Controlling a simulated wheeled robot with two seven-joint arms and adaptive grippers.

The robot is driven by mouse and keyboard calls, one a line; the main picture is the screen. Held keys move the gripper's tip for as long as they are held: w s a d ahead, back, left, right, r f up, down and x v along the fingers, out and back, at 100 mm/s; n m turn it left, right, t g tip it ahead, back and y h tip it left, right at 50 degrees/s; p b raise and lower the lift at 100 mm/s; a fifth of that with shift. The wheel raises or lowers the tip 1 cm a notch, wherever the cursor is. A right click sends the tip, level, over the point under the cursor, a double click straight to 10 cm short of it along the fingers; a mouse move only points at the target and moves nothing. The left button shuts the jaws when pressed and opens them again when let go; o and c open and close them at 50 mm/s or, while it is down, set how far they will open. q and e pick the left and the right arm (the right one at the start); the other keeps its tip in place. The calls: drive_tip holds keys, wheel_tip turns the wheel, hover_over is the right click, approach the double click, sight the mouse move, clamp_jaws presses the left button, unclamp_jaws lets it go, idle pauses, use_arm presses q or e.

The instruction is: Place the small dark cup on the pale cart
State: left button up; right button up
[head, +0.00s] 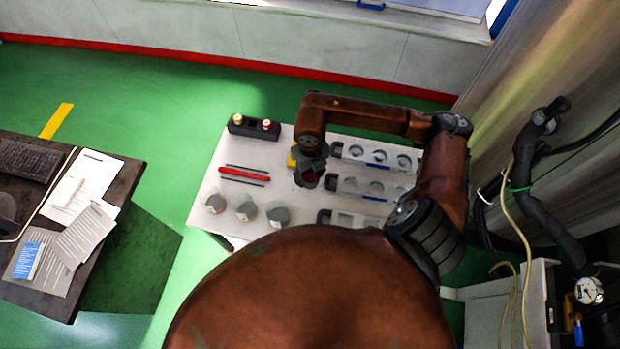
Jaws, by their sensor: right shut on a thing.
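The pale cart (284,152) stands in the middle of the head view, its top carrying several objects. My right arm comes in from the right and bends down over the cart's middle. My right gripper (308,170) points down there and is shut on the small dark cup (309,181), which shows a reddish inside at the fingertips. The gripper hides part of the cup. I cannot tell whether the cup's base touches the cart top. My left gripper is not in view.
A black block with two round knobs (253,127) sits at the cart's back left. A red tool (244,175) lies before it. Several grey cups (245,207) stand at the front left. White racks (375,155) fill the right side. A dark desk (120,180) stands left.

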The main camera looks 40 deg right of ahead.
sight(310, 179)
drive_tip(key=shift+w+d+f, duration=0.15)
drive_tip(key=shift+w+f, duration=0.05)
drive_tip(key=shift+f, duration=1.75)
drive_tip(key=shift+f, duration=0.2)
drive_tip(key=o, duration=1)
drive_tip(key=shift+c, duration=0.2)
drive_tip(key=shift+r, duration=0.1)
wheel_tip(310, 179, up, 12)
drive_tip(key=shift+r, duration=0.15)
